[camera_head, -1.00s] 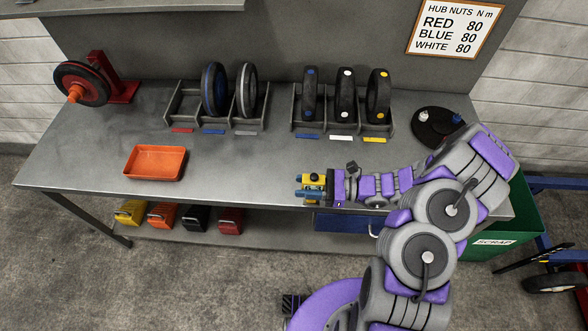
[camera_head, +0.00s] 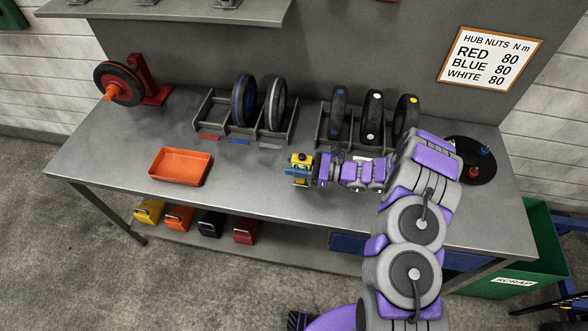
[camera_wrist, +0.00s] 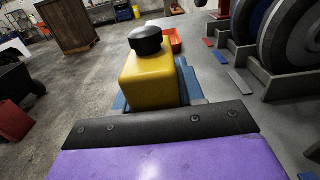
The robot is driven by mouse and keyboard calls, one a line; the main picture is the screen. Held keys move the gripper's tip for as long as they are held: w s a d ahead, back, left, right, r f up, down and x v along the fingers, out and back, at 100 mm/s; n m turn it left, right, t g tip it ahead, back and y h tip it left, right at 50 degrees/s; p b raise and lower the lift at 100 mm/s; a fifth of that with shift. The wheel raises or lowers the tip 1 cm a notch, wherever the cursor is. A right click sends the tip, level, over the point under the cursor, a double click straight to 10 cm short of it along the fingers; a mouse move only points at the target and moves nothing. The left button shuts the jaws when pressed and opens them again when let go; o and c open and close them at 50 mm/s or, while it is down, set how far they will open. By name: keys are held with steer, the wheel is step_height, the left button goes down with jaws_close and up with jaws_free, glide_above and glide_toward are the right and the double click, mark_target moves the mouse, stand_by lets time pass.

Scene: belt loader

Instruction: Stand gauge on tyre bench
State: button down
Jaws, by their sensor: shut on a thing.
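My gripper (camera_head: 301,171) is shut on the gauge (camera_head: 299,160), a small yellow body with a black round knob on top. The gauge also shows in the wrist view (camera_wrist: 150,76), upright, with the blue-grey jaws around its lower part. In the head view it is over the tyre bench (camera_head: 120,160), near the middle, between the orange tray and the right tyre rack. The gauge's underside is hidden, so I cannot tell whether it touches the bench.
An orange tray (camera_head: 180,167) lies left of the gauge. Racks with tyres (camera_head: 243,101) (camera_head: 372,116) stand behind. A black disc (camera_head: 487,170) with hub nuts is at the right. A red stand (camera_head: 148,82) holds a wheel at the left. Bare bench lies between tray and gauge.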

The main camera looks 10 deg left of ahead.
steer(key=shift+w+a+f, duration=0.15)
steer(key=shift+w+a, duration=0.2)
steer(key=shift+w, duration=0.4)
step_height(320, 180, down, 4)
steer(key=shift+r+b, duration=0.25)
steer(key=shift+b, duration=0.2)
steer(key=shift+r, duration=0.1)
steer(key=c, duration=0.7)
jaws_free()
